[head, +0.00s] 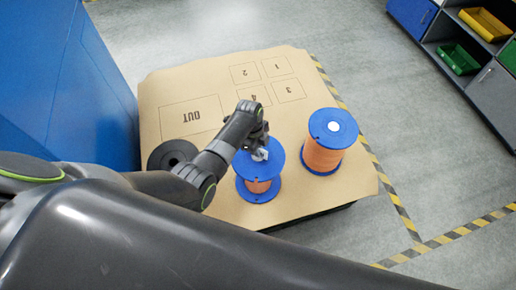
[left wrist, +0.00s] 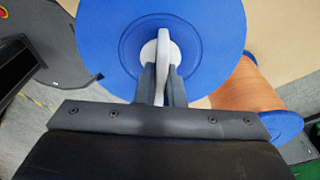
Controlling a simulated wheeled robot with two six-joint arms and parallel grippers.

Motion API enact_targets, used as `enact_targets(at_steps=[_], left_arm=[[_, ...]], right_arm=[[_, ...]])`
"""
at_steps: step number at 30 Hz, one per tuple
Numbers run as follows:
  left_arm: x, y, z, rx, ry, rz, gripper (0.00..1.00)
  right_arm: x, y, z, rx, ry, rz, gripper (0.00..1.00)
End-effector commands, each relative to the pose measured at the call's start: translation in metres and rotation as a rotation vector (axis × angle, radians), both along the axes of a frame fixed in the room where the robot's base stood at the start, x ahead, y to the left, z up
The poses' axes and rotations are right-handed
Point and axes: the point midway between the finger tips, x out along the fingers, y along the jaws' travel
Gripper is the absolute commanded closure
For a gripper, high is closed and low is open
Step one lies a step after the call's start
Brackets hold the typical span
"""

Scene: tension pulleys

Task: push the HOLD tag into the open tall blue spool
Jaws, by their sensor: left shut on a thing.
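My left gripper (head: 260,153) is over the middle of the top of a blue spool (head: 278,158) wound with orange line. In the left wrist view the gripper (left wrist: 161,78) is shut on a thin white tag (left wrist: 163,48), seen edge-on. I take it for the HOLD tag; no lettering shows. The tag stands in front of a pale round centre in the spool's blue flange (left wrist: 105,45). I cannot tell whether its end is inside the hole or just above it. A second blue and orange spool (head: 323,155) with a white round centre stands to the right. My right gripper is not in view.
The spools stand on a cardboard-topped platform (head: 300,205) marked OUT and with numbered squares, which look empty. A black spool (head: 172,153) is at its left, partly behind my arm. A blue cabinet (head: 60,80) stands left. Shelves with bins (head: 460,58) are far right.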

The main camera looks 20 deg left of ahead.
Motion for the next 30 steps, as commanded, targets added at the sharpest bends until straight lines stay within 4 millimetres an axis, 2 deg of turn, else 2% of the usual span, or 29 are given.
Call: enact_targets(at_steps=[3, 4, 9, 20, 26, 30], left_arm=[[-0.001, 0.0, -0.002, 0.0, 0.003, 0.001, 1.0], [-0.002, 0.0, -0.002, 0.0, 0.003, 0.001, 0.89], [-0.001, 0.0, -0.001, -0.001, 0.002, 0.001, 0.67], [0.0, 0.0, 0.003, 0.0, 0.001, 0.0, 0.66], [0.001, 0.004, 0.028, 0.0, -0.002, 0.001, 0.66], [0.001, 0.008, 0.054, 0.0, -0.002, 0.001, 0.66]], right_arm=[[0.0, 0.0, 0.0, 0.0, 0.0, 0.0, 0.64], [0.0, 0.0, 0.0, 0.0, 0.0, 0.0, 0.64], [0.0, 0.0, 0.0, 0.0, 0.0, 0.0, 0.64], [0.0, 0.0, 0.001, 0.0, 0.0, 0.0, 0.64], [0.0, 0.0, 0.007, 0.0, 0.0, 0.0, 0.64], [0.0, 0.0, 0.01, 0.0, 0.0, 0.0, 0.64]])
